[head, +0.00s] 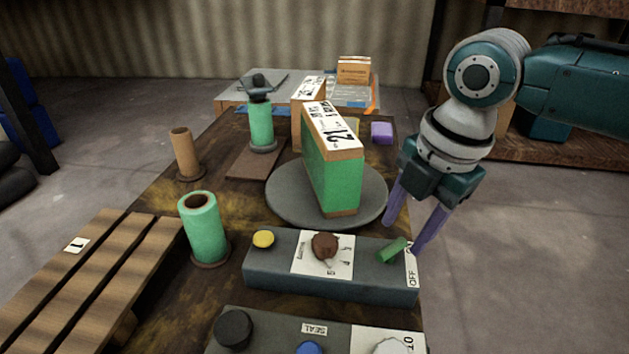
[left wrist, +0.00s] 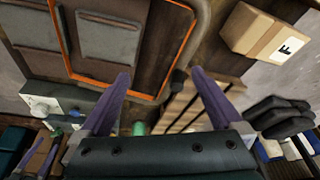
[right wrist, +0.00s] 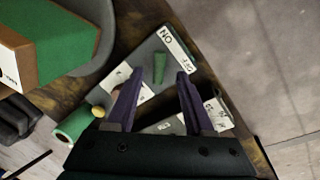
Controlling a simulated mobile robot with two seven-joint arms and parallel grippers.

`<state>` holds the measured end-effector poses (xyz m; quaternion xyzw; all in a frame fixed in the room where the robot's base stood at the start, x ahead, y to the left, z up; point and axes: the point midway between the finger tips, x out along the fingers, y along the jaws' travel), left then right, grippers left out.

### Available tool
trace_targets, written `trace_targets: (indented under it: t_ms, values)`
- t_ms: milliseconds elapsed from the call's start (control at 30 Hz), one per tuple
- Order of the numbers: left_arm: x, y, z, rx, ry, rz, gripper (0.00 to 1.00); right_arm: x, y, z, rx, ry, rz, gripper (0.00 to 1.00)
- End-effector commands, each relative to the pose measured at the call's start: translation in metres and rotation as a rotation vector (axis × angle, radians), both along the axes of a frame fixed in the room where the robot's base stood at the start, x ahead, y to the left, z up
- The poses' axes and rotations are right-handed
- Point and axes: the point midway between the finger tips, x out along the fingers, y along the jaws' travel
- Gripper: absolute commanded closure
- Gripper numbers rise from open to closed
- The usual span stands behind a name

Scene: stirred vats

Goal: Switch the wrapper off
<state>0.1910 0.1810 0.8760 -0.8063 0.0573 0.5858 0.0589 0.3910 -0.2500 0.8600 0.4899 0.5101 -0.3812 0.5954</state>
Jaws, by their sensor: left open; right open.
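The wrapper's grey control box (head: 330,282) sits on the near part of the dark table. It carries a yellow button (head: 263,239), a brown knob (head: 325,246) and a green switch lever (head: 392,250) at its right end. The lever also shows in the right wrist view (right wrist: 159,68), its end pointing toward the ON end of the ON/OFF label (right wrist: 178,50). My right gripper (head: 403,238) is open and empty, pointing down close to the lever; contact cannot be told. My left gripper (left wrist: 161,71) is open and empty, away from the control box.
A green-wrapped box (head: 330,170) stands on the grey turntable (head: 285,199) behind the control box. A second panel (head: 270,325), labelled SEAL, lies in front. Green rolls (head: 204,235) and a wooden pallet (head: 95,275) are at left. Floor right of the table is clear.

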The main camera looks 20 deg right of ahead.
Motion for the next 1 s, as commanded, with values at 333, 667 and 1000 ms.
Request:
trace_targets:
  t_ms: [333, 667, 1000]
  values:
    - [0.000, 0.001, -0.015, 0.002, 0.001, -0.002, 0.00, 0.007, 0.002, -0.040, -0.001, 0.000, 0.000, 0.47]
    - [0.000, 0.003, -0.015, 0.011, 0.000, -0.007, 0.00, 0.008, 0.002, -0.041, -0.001, 0.000, 0.001, 0.55]
    - [0.000, 0.003, -0.015, 0.011, 0.001, -0.007, 0.00, 0.008, 0.002, -0.040, -0.001, 0.000, 0.000, 0.94]
